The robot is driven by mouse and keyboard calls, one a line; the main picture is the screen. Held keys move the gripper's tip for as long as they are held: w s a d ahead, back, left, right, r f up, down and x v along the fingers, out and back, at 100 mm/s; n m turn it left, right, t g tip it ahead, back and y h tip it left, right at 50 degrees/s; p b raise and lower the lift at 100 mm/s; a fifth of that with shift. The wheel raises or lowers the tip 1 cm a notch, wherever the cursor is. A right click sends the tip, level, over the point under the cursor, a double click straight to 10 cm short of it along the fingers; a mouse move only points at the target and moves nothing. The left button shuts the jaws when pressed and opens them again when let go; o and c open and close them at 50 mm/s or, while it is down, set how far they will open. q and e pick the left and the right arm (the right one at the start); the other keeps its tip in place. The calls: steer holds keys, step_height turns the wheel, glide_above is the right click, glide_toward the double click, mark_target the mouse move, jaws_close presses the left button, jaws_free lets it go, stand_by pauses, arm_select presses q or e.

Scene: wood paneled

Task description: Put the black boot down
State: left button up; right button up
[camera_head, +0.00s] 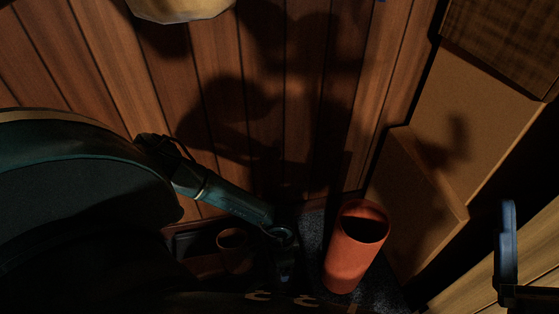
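My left arm comes in from the left and slants down to my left gripper (282,245), low in the middle of the head view. The gripper is in deep shadow, and I cannot make out whether its fingers are open or shut. No black boot can be told apart for certain; dark shapes around and below the gripper merge with the shadow. A blue-grey upright piece (507,240) at the right edge looks like part of my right gripper, but its fingers cannot be made out.
An orange-red cylindrical vase (345,266) stands just right of my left gripper on a dark speckled surface (312,228). A small brown pot (232,240) is left of the gripper. A wood-plank wall (225,90) is behind; brown box-like panels (480,110) are at right.

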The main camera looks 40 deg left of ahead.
arm_select(q)
steer(key=shift+w+f, duration=0.1)
steer(key=shift+f, duration=0.55)
arm_select(e)
steer(key=shift+s+r+n+y, duration=0.2)
steer(key=shift+r+n+y, duration=0.25)
steer(key=shift+n+y, duration=0.25)
arm_select(q)
steer(key=shift+f, duration=0.15)
steer(key=o, duration=1.4)
